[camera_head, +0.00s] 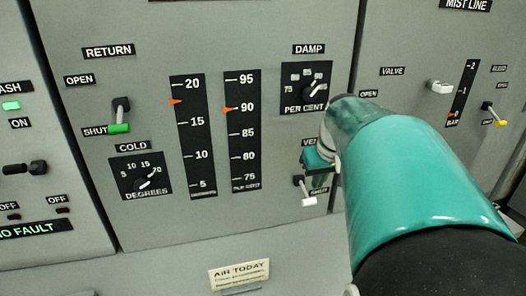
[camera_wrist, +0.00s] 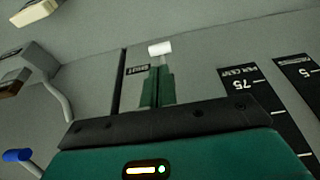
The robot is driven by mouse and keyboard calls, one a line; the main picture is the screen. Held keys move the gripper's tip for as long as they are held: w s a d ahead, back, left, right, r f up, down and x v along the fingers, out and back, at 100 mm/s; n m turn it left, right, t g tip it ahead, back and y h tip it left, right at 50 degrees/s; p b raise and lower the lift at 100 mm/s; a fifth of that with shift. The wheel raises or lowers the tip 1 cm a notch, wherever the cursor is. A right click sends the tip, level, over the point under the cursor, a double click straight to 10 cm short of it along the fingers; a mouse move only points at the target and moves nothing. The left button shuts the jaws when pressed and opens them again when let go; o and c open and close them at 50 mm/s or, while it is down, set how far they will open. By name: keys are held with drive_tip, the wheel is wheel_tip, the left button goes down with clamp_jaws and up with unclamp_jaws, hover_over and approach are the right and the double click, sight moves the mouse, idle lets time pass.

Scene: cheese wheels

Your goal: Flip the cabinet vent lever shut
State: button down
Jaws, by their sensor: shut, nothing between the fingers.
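The vent lever (camera_head: 307,194) is on the cabinet's middle panel in the head view, under a label partly hidden by my arm. Its white tip points down, beside a small lower label (camera_head: 318,190). In the wrist view, which is upside down, the lever's white tip (camera_wrist: 160,48) shows just beyond my fingertips, near a label reading SHUT (camera_wrist: 137,69). My gripper (camera_wrist: 158,70) is shut and empty, its green fingers together. In the head view my gripper (camera_head: 318,178) is just above and right of the lever. Whether they touch, I cannot tell.
A DAMP dial (camera_head: 306,88) is above, and two scale gauges (camera_head: 243,130) are to the left. The RETURN lever (camera_head: 120,115) is further left. A valve lever (camera_head: 440,87) and a yellow-tipped lever (camera_head: 495,115) are on the right panel. An AIR TODAY card (camera_head: 239,274) stands below.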

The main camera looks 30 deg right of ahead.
sight(310, 201)
drive_tip(key=x, duration=0.6)
drive_tip(key=shift+w+d+f, duration=0.1)
drive_tip(key=shift+w+f, duration=0.05)
drive_tip(key=shift+f, duration=0.2)
drive_tip(key=shift+f, duration=0.5)
drive_tip(key=shift+f+t, duration=0.5)
drive_tip(key=shift+f, duration=0.3)
drive_tip(key=shift+r, duration=0.1)
drive_tip(key=shift+r, duration=0.75)
